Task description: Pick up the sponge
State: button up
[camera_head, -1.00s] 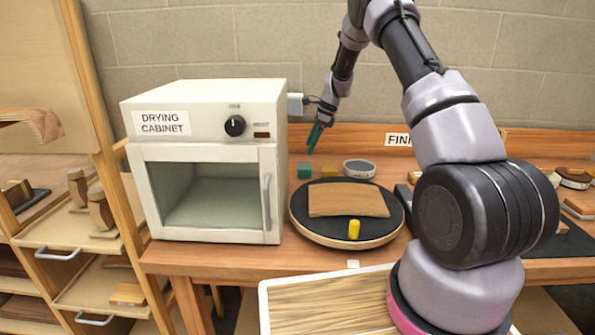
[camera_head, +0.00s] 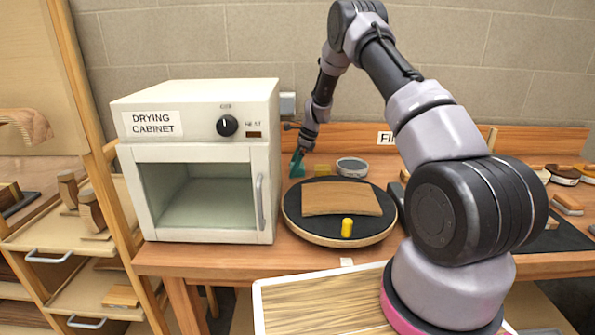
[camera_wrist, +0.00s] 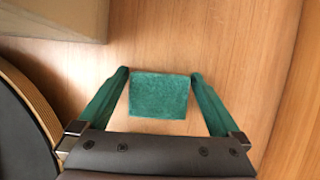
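A small teal block (camera_wrist: 159,97), which looks like the sponge, lies on the wooden bench top. In the wrist view it sits between the two green fingers of my gripper (camera_wrist: 160,78). The fingers are open, one on each side, close to the block's sides; I cannot tell whether they touch it. In the head view my gripper (camera_head: 297,165) points down at the back of the bench, beside the cabinet. There the block is hidden by or blends with the green fingers.
The drying cabinet (camera_head: 150,95) stands left of my gripper. A yellowish block (camera_head: 322,170) and a round grey-topped tin (camera_head: 352,167) are to its right. A black turntable (camera_head: 295,205) with a wooden board (camera_head: 340,201) and a yellow cylinder (camera_head: 347,228) is in front.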

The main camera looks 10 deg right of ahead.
jog(key=c, duration=1)
jog(key=shift+o, duration=0.2)
jog(key=shift+r, duration=0.1)
notch_tip(320, 180, up, 10)
jog(key=shift+f, duration=0.1)
